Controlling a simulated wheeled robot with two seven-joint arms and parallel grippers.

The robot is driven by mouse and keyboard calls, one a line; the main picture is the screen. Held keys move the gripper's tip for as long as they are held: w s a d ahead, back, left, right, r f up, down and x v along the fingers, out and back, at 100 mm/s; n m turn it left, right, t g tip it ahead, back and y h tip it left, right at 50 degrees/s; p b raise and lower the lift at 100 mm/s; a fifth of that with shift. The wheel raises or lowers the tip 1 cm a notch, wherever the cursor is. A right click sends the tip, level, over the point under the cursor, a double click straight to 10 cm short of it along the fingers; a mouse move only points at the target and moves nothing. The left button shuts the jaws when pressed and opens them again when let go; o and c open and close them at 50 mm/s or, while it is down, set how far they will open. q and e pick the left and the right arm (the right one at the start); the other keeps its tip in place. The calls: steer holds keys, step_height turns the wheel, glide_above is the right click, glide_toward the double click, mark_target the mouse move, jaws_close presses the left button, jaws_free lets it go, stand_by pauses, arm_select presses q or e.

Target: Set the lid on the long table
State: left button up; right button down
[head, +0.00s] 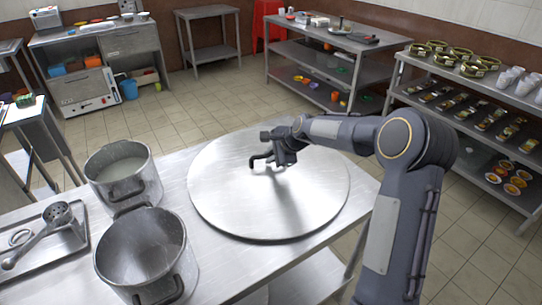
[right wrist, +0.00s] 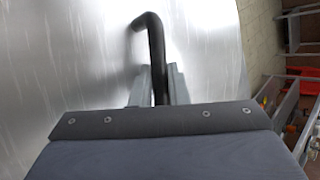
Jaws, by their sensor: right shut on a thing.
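The lid (head: 225,190) is a large round steel disc with a black bar handle. It lies flat over the long steel table (head: 230,262), overhanging its far edge. I cannot tell whether its underside touches the tabletop. My right gripper (head: 268,158) is shut on the lid's handle near the middle of the disc. In the right wrist view the black handle (right wrist: 152,40) stands between the two grey fingers (right wrist: 158,88), above the brushed lid surface (right wrist: 70,60). My left gripper is not in view.
Left of the lid stand an open empty stockpot (head: 140,255) and a stockpot of pale congee (head: 122,170). A tray (head: 75,235) with a ladle is at far left. Shelving with tins and cups (head: 465,105) stands at right. Tiled floor lies beyond the table.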

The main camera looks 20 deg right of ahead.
steer(key=c, duration=1.4)
jaws_free()
steer(key=shift+s, duration=0.1)
steer(key=v, duration=1.1)
steer(key=s+a+r+n, duration=0.4)
steer(key=s+n, duration=0.1)
steer(key=s, duration=0.4)
steer(key=s+a+f+n, duration=0.2)
steer(key=s+a+n, duration=0.1)
steer(key=s, duration=0.5)
steer(key=s+a+f+n+g, duration=0.1)
steer(key=s+a+f+n, duration=0.1)
steer(key=s+n, duration=0.3)
steer(key=s+a+f+n, duration=0.2)
steer(key=s+n, duration=0.3)
steer(key=s, duration=0.6)
steer(key=shift+a+g+y, duration=0.4)
steer(key=shift+a, duration=0.5)
steer(key=shift+s, duration=0.1)
